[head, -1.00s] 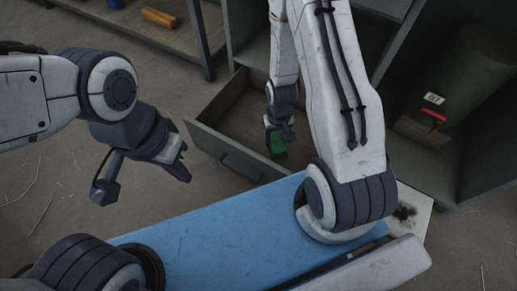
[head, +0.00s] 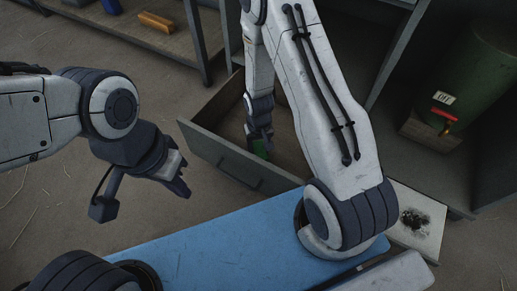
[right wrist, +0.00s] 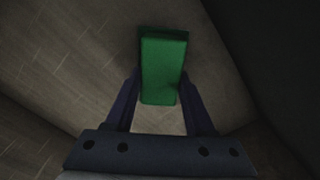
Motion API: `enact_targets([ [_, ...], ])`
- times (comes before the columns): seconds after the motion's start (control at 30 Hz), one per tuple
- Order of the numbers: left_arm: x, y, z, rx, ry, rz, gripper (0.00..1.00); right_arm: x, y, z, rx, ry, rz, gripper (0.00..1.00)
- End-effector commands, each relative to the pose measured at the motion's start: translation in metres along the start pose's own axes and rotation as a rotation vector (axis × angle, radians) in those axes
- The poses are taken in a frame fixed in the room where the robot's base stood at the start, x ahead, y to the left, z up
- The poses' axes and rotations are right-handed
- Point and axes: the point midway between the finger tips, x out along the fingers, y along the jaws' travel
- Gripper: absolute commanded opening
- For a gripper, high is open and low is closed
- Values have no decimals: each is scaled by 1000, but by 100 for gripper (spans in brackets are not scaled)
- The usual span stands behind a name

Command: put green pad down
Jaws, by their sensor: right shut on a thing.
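The green pad (right wrist: 163,68) is a small green block between the two fingers of my right gripper (right wrist: 162,98) in the right wrist view. In the head view, my right gripper (head: 262,140) reaches down into the open drawer (head: 214,116). Only a sliver of the green pad (head: 258,150) shows there, partly hidden by the gripper. The right gripper is shut on the pad, low near the drawer's floor; I cannot tell whether the pad touches it. My left gripper (head: 178,177) hangs empty outside the drawer at left, its fingers apart.
The drawer's walls stand close around my right gripper. A green cylinder (head: 480,75) with a red valve stands in the cabinet at right. A shelf with an orange block (head: 156,21) is at upper left. A pale board with a black smudge (head: 418,222) lies at lower right.

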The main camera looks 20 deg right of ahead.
Motion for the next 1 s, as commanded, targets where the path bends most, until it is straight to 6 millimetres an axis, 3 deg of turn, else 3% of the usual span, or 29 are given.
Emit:
enact_targets([
  [0.17,1,0,0,0,0,0,0,4,0,0,0,-1,0,10],
  [0.2,1,0,0,0,0,0,0,3,0,0,0,0,0,70],
  [0.23,0,0,0,0,0,0,0,3,0,0,0,0,0,81],
  [0.27,0,0,0,0,0,0,0,3,0,0,0,0,0,84],
  [0.63,-2,0,0,0,0,0,0,-2,0,0,0,1,0,84],
  [0.77,-17,1,-1,0,0,0,0,-21,0,0,0,2,0,84],
  [1.0,-54,4,-3,0,0,0,0,-72,0,-1,0,2,0,84],
])
